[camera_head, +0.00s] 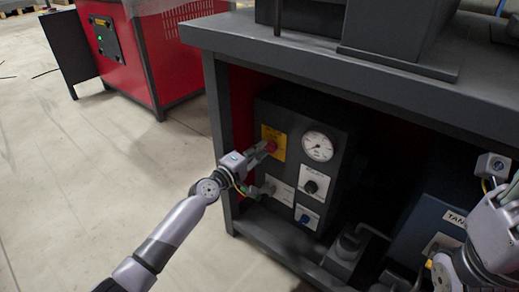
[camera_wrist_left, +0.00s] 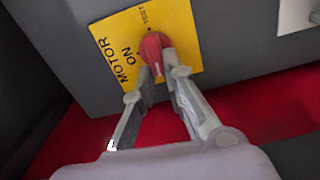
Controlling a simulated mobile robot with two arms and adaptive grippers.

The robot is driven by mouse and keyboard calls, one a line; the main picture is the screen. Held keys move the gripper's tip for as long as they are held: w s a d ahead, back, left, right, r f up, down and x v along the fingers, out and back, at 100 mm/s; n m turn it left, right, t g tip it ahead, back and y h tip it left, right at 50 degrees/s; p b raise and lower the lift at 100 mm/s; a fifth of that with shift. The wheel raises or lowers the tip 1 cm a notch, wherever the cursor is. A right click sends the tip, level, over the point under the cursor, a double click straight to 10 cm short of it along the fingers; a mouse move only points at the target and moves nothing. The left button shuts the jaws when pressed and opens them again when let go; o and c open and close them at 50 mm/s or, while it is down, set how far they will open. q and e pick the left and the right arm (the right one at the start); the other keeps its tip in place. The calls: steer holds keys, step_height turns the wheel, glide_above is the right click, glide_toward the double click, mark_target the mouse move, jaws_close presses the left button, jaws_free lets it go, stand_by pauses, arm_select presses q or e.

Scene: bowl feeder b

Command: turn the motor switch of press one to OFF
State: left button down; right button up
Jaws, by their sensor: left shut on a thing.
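The motor switch is a red knob (camera_wrist_left: 153,46) on a yellow plate (camera_wrist_left: 115,38) marked MOTOR and ON. Further small lettering at the plate's upper edge is hard to read. In the head view the yellow plate (camera_head: 267,132) sits at the upper left of a dark control panel under the press table. My left gripper (camera_head: 268,149) reaches it from the lower left. In the left wrist view my left gripper (camera_wrist_left: 156,72) has its two fingers shut on the red knob, one on each side, covering its lower part.
Beside the switch are a round gauge (camera_head: 318,146), a black knob (camera_head: 311,187) and a blue one (camera_head: 305,219). The grey table top (camera_head: 270,52) overhangs the panel. A blue box (camera_head: 425,228) stands right. A red machine (camera_head: 150,55) stands behind; floor at left is clear.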

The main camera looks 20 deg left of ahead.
arm_select(q)
steer(key=shift+f+n, duration=0.2)
steer(key=shift+n, duration=0.4)
steer(key=c, duration=1.6)
jaws_free()
steer(key=shift+c, duration=0.2)
steer(key=shift+s+a, duration=0.1)
steer(key=v, duration=1.1)
steer(key=shift+s, duration=0.4)
steer(key=shift+a+r, duration=0.1)
